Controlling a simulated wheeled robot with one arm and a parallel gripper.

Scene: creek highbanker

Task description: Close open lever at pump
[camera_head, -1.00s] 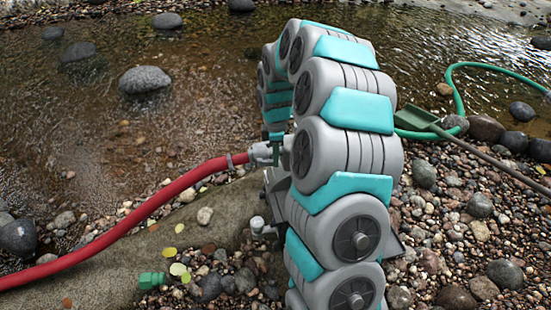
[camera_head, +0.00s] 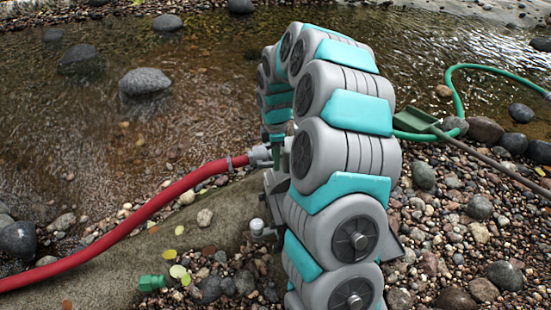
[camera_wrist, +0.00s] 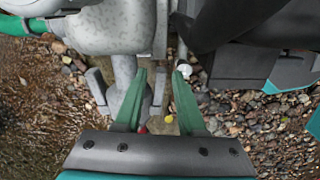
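The pump is mostly hidden behind my arm in the head view; a grey metal fitting (camera_head: 262,154) shows where the red hose (camera_head: 150,207) joins it. In the wrist view a speckled grey pump body (camera_wrist: 105,28) fills the upper left, with a grey pipe (camera_wrist: 124,72) below it. My gripper (camera_wrist: 160,72) points at this area with its two green fingers apart and a gap between them. A thin rod with a pale round knob (camera_wrist: 185,70) lies by the right fingertip; it may be the lever, and I cannot tell whether they touch.
A dark bulky part (camera_wrist: 245,45) is close on the right in the wrist view. A green hose (camera_head: 458,92) and a green-headed long-handled tool (camera_head: 418,119) lie on the right. A loose green fitting (camera_head: 152,282) lies on the bank. Creek water and stones surround the spot.

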